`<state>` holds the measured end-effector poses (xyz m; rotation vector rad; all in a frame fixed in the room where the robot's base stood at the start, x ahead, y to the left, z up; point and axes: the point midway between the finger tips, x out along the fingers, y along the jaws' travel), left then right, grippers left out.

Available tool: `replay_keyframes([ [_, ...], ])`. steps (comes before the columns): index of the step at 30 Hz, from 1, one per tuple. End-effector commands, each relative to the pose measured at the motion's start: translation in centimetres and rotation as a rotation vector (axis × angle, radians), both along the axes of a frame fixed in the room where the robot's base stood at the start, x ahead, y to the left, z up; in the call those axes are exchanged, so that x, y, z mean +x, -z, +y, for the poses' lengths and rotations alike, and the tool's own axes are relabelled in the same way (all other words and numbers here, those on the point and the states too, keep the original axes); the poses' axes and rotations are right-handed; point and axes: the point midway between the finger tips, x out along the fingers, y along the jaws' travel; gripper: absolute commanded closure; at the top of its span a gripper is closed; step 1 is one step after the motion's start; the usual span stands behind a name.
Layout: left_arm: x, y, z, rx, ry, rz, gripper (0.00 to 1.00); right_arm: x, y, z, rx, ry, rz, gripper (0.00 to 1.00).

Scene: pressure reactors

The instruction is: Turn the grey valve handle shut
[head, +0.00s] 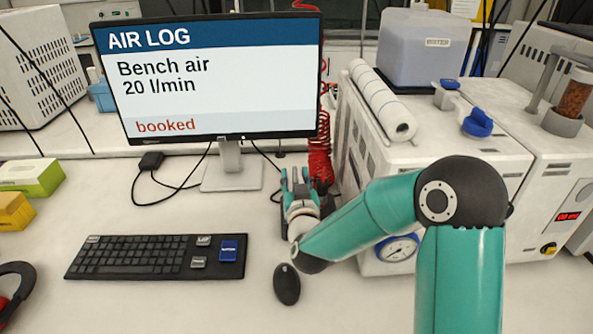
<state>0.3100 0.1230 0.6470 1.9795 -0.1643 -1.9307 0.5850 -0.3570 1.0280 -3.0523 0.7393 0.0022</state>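I cannot make out the grey valve handle; it may be hidden behind my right gripper or arm. My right gripper (296,174) reaches away from me, to the right of the monitor stand and beside the red coiled hose (320,150). Its fingers look spread apart, with a pale gap between them and nothing clearly held. Whether it touches anything behind it cannot be told. My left gripper is not in view.
The monitor (215,80) stands left of my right gripper. A keyboard (157,257) and a black mouse (287,285) lie in front. A white machine (450,155) with a blue-rimmed gauge (398,249) and a blue knob (478,123) stands at the right, partly behind my arm.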

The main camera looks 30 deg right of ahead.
Motion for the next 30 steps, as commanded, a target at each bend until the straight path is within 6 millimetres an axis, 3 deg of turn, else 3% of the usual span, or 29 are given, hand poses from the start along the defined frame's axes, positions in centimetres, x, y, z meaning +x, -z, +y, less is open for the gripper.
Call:
replay_keyframes([
  [11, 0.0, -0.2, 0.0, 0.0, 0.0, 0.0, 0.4, 0.7, 0.0, -0.3, 0.0, 0.0, -0.001, 0.61],
  [18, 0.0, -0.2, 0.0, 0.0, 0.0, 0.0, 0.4, 0.7, 0.0, -0.3, 0.0, 0.0, -0.001, 0.98],
  [30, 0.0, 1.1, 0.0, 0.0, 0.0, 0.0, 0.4, 0.7, 0.2, -0.2, -0.001, 0.06, -0.005, 1.0],
])
